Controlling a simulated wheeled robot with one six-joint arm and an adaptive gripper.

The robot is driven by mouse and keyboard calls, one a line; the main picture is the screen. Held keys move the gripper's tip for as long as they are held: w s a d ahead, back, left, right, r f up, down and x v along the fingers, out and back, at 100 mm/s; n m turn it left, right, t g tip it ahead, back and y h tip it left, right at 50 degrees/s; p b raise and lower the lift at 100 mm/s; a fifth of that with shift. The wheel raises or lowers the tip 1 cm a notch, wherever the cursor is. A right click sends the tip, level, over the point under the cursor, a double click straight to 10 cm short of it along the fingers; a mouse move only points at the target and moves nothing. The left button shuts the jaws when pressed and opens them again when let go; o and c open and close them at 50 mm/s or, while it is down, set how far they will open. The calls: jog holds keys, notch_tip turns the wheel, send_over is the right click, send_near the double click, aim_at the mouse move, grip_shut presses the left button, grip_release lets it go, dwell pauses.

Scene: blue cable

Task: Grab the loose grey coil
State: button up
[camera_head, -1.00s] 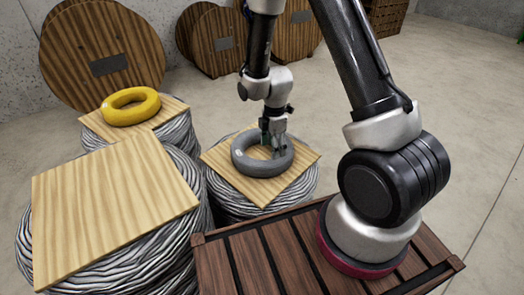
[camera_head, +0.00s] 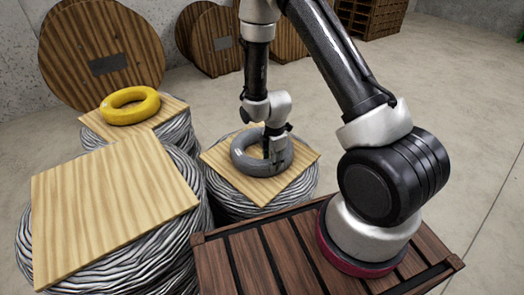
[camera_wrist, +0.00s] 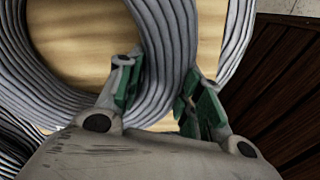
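The loose grey coil (camera_head: 240,160) lies flat on a square wooden board (camera_head: 264,192) on top of a silvery wound drum. In the wrist view the coil (camera_wrist: 165,50) is a ribbed grey ring with the board showing through its hole. My gripper (camera_head: 275,155) is down at the coil's right-hand side. In the wrist view the green-padded fingers of my gripper (camera_wrist: 162,92) stand on either side of the coil's band, one inside the hole and one outside. The band fills most of the space between them; whether both pads press on it I cannot tell.
A yellow coil (camera_head: 131,106) lies on another board at the back left. A large bare board (camera_head: 115,205) on a drum stands at the front left. Wooden reels (camera_head: 100,55) stand behind. A dark slatted crate (camera_head: 240,262) is in front. The concrete floor at right is clear.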

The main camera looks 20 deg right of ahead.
grip_shut()
jog(key=shift+w, duration=0.1)
